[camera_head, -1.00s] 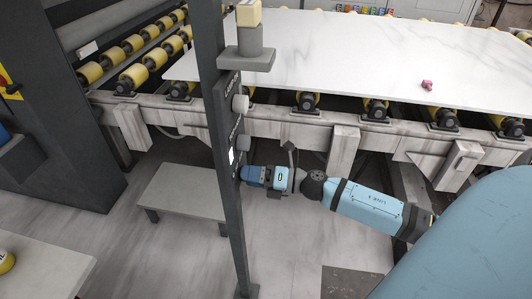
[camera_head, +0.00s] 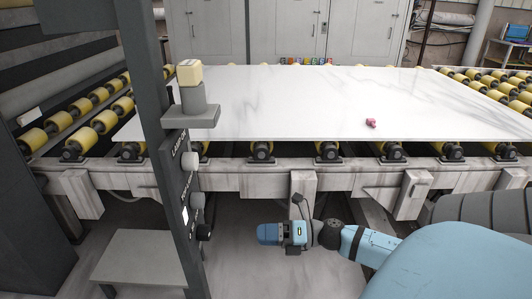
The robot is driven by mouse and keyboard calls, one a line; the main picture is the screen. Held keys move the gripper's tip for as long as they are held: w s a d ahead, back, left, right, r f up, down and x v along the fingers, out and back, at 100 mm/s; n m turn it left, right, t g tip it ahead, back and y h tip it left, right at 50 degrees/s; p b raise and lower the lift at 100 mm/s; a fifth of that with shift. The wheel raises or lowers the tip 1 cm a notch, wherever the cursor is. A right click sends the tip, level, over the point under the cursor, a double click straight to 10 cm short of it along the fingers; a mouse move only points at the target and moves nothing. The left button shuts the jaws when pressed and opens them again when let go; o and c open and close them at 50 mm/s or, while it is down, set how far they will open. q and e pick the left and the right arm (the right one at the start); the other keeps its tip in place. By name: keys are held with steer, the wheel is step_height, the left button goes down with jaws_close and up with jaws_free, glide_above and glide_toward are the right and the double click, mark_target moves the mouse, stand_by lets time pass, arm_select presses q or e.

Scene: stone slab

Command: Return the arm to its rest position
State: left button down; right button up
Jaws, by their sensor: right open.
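My right arm (camera_head: 372,245) comes in from the lower right, light blue with black joints. Its gripper (camera_head: 268,233) points left toward the dark control post (camera_head: 170,150) and is open and empty, though its fingers are hard to make out. A gap separates it from the black knob (camera_head: 204,232) low on the post. Grey knobs (camera_head: 190,161) sit higher on the post. My left gripper is out of view.
A white marble slab (camera_head: 290,105) lies on a roller conveyor (camera_head: 230,178) behind the arm, with a small pink-red object (camera_head: 371,123) on it. A grey platform (camera_head: 145,257) stands at the lower left. Floor shows below the gripper.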

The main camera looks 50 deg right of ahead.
stand_by(0.5)
steer(key=s+a+f+m+g+h, duration=0.2)
steer(key=s+a+f+m+h, duration=0.2)
steer(key=a+f+m, duration=0.9)
steer(key=s+a+f+m+g+h, duration=0.1)
steer(key=s+a+f+m+h, duration=0.45)
steer(key=m, duration=1.15)
arm_select(q)
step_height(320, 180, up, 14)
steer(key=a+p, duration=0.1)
steer(key=p, duration=1.5)
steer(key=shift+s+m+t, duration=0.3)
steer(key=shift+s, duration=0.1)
arm_select(e)
step_height(320, 180, up, 13)
steer(key=w+a+y, duration=0.1)
steer(key=shift+w+a+n, duration=0.25)
steer(key=shift+w+n, duration=0.1)
steer(key=shift+n, duration=0.05)
